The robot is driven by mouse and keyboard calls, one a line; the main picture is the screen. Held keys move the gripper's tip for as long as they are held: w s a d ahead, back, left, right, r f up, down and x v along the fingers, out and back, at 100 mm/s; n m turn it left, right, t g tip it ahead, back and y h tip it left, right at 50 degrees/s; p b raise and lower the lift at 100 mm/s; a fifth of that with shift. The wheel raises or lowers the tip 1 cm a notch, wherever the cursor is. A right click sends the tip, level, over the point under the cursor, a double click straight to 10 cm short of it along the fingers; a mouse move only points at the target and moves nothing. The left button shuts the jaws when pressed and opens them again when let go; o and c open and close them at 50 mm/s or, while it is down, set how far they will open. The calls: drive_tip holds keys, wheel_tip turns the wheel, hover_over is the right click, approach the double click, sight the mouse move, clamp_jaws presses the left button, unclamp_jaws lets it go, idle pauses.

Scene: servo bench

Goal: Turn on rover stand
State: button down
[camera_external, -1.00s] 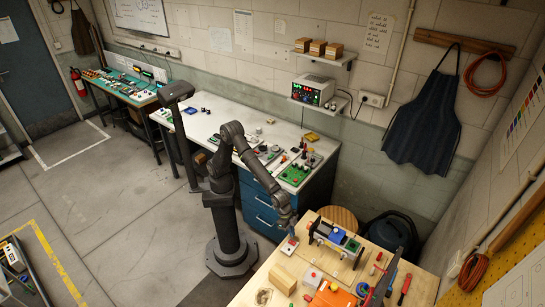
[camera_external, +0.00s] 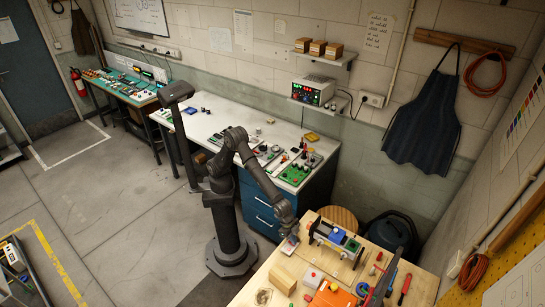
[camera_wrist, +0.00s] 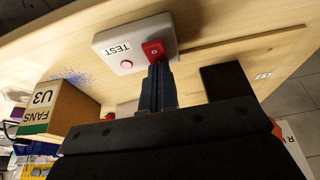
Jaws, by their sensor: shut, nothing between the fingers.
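A pale plate marked TEST (camera_wrist: 113,47) lies on the wooden bench in the wrist view. It carries a red rocker switch (camera_wrist: 153,49) with a small circle mark and a small round red button or lamp (camera_wrist: 126,64). My gripper (camera_wrist: 157,66) is shut and empty, its fingertips at the rocker's near edge; I cannot tell whether they touch it. In the external view my gripper (camera_external: 290,238) is low over the bench's left side, covering much of the plate. A frame with blue and green parts (camera_external: 337,238), possibly the rover stand, stands just to its right.
A cardboard box marked FANS U3 (camera_wrist: 57,107) stands beside the plate in the wrist view. The wooden bench (camera_external: 250,291) also holds a wooden block (camera_external: 283,278), an orange piece (camera_external: 333,298) and red-handled tools (camera_external: 405,288). A white workbench stands behind my arm.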

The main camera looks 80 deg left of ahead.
drive_tip(key=shift+s+a+f, duration=0.1)
drive_tip(key=shift+s+a, duration=0.5)
idle(0.3)
drive_tip(key=v, duration=1.4)
drive_tip(key=shift+w+d, duration=0.3)
drive_tip(key=shift+w+d+r, duration=0.35)
drive_tip(key=shift+w+d, duration=0.15)
drive_tip(key=x, duration=1.4)
drive_tip(key=shift+s+a+f, duration=0.15)
drive_tip(key=shift+s+a, duration=0.15)
drive_tip(key=shift+a, duration=0.05)
